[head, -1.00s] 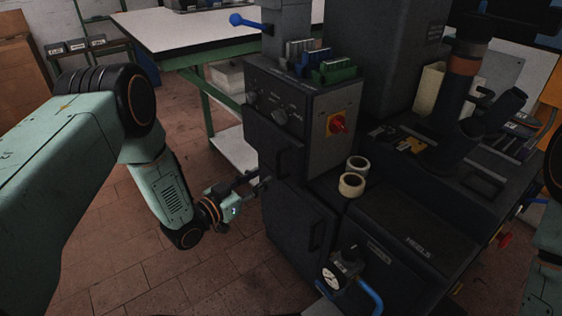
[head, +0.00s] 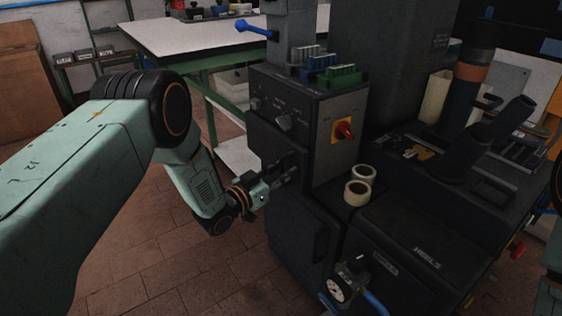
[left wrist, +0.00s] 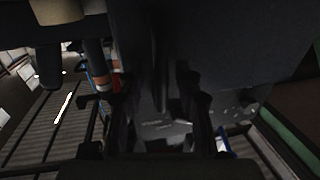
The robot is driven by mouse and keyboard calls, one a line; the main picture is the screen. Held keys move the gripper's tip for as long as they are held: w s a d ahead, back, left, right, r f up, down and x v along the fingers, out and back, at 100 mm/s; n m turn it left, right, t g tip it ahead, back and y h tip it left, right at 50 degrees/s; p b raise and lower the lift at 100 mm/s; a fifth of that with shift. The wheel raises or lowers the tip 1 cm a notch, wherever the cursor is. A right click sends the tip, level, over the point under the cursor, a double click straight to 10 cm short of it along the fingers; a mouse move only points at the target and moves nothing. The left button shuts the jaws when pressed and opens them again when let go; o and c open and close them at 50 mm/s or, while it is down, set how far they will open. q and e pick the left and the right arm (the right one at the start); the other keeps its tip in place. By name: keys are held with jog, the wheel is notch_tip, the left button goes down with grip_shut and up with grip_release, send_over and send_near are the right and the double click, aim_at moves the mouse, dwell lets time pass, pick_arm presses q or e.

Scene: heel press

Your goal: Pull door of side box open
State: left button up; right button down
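The dark side box (head: 262,140) is on the left flank of the black machine, below the panel with knobs. Its door looks closed; its handle is hard to make out against the dark surface. My left gripper (head: 288,168) reaches the side box from the left, with its fingertips at or very near the door face. In the left wrist view, the two fingers (left wrist: 160,118) stand apart, with a dark upright shape between or beyond them. I cannot tell whether they touch it. My right gripper is out of view.
A lower cabinet door with a dark handle (head: 320,243) is below the box. Tape rolls (head: 357,193) lie on the machine's ledge, near a red switch (head: 344,129). A white-topped table (head: 190,38) stands behind; the brick floor (head: 150,250) is clear.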

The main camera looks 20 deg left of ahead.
pick_arm(q)
jog(key=shift+c, duration=0.3)
grip_shut()
dwell(0.3)
